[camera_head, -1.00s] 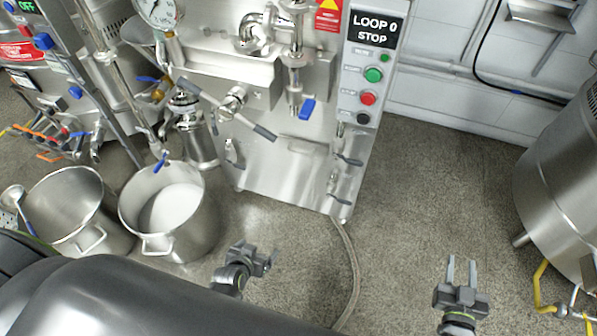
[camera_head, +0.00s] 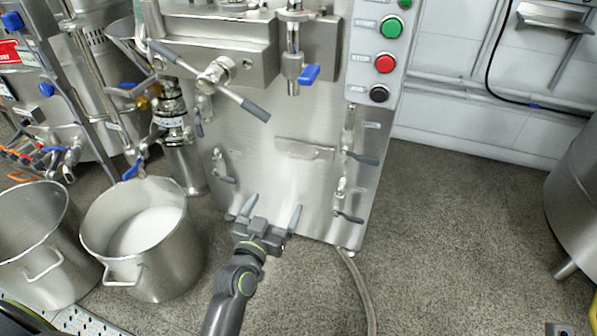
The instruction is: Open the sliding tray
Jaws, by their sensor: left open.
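The steel machine's front panel (camera_head: 250,160) faces me. A flat, recessed-looking steel pull (camera_head: 305,149) sits on it at mid-height, probably the sliding tray's handle; the tray's outline cannot be made out. Small latches with dark levers flank the panel, on the left (camera_head: 222,170) and on the right (camera_head: 357,157). My left gripper (camera_head: 271,212) is open and empty, its two fingers spread and pointing at the lower panel. In the picture it lies below and left of the pull; whether it touches the panel cannot be told. My right gripper is not clearly seen.
Two steel pots (camera_head: 140,240) stand at the left. A hose (camera_head: 357,285) runs over the floor. Floor at the right (camera_head: 450,250) is open, up to a steel tank (camera_head: 575,210).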

